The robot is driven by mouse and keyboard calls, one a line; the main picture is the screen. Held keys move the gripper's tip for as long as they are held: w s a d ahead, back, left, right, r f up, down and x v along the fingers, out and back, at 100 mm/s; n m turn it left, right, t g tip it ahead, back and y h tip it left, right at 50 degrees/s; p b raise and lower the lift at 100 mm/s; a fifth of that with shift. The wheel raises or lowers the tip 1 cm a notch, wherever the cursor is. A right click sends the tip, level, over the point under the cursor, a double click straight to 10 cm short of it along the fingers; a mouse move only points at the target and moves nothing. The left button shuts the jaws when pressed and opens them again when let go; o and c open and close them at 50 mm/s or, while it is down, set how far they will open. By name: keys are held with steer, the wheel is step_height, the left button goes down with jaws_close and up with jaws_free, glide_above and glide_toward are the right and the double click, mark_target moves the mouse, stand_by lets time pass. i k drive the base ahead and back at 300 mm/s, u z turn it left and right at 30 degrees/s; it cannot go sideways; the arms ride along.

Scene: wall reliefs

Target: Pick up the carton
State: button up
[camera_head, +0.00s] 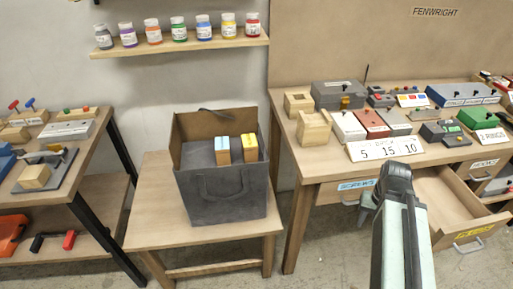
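Two small tan cartons stand upright side by side in a dark grey bag (240,208). One carton (222,155) has a light blue top, and the other carton (249,152) has a yellow top. Their lower parts are hidden by the bag's front wall. I cannot tell which one is the carton meant. My gripper (397,172) is at the right, in front of the workbench and well apart from the bag. Its fingers are seen from behind the arm, so I cannot tell if they are open or shut. I see nothing held in it.
The bag stands on a low wooden table (150,228). A workbench (310,165) at the right holds several boxes, and its drawer (440,205) is pulled open. A shelf (180,46) of several jars hangs above. Another bench with tools (80,150) stands left.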

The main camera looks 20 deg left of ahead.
mark_target(249, 142)
steer(key=k, duration=1.9)
steer(key=u, duration=1.6)
steer(key=i, duration=1.7)
steer(key=z, duration=0.05)
